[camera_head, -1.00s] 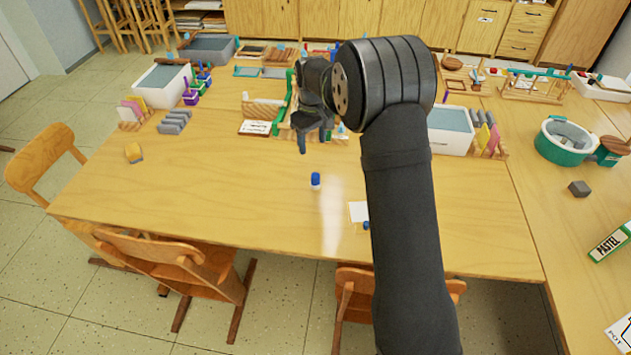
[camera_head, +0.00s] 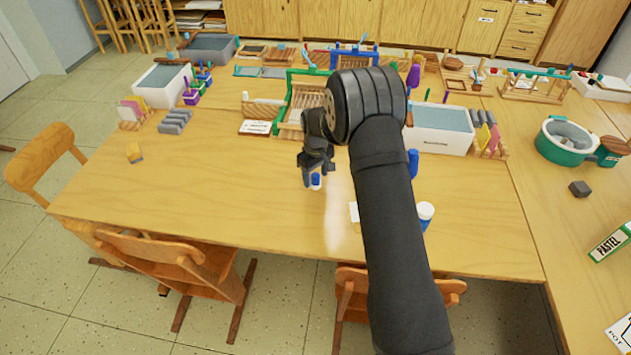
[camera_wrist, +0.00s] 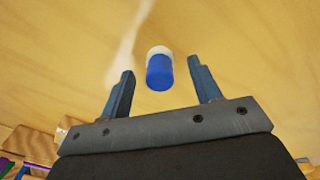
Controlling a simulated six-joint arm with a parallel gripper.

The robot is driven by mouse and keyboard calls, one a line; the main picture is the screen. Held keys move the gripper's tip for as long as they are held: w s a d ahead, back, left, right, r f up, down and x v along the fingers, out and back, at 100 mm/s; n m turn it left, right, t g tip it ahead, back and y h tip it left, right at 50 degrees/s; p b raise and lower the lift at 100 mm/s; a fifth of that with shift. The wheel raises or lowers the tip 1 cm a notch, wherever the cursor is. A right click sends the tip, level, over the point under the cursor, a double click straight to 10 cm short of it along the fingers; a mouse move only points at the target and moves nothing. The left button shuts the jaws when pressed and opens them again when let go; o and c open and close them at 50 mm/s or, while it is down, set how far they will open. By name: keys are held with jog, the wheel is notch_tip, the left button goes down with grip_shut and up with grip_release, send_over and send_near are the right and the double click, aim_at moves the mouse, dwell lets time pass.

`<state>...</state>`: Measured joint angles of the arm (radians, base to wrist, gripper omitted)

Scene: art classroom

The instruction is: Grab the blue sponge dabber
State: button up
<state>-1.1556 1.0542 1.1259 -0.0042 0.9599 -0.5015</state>
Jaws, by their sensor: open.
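The blue sponge dabber (camera_head: 316,182), a small cylinder with a blue part and a white end, is on the bare middle of the wooden table. My gripper (camera_head: 311,178) is open and low over the table at the dabber. In the wrist view the dabber (camera_wrist: 160,70) lies between the lines of the two spread fingers, a little beyond their tips. My gripper (camera_wrist: 158,74) shows nothing held, and a gap is visible on each side of the dabber. In the head view the fingers partly overlap the dabber.
A yellow sponge (camera_head: 134,152) lies at left. A green-edged wooden rack (camera_head: 290,118) is behind. The table's front left is clear.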

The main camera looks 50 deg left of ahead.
notch_tip(320, 180, down, 2)
jog(key=shift+f, duration=0.1)
jog(key=c, duration=1.1)
jog(key=shift+o, duration=0.2)
